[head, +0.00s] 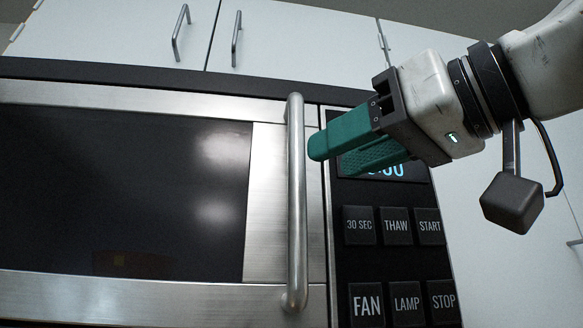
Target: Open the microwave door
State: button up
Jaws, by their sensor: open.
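The microwave door (120,190) has a dark glass window in a steel frame and looks closed. Its vertical steel handle (297,215) stands at the door's right edge. My gripper (327,158) has green fingers and points left toward the handle's upper part. The fingers are apart with nothing between them. The fingertips appear just to the right of the handle; I cannot tell whether they touch it. The fingers cover part of the blue-digit display (400,171).
The control panel has several dark buttons, such as THAW (396,226) and FAN (367,304), right of the handle. White cabinets (110,30) with metal handles are above the microwave. A white surface lies at the right.

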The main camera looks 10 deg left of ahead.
aim_at(304, 171)
jog(key=p+x, duration=0.2)
jog(key=x, duration=0.5)
jog(key=shift+w+a, duration=0.25)
jog(key=shift+w, duration=0.05)
grip_shut()
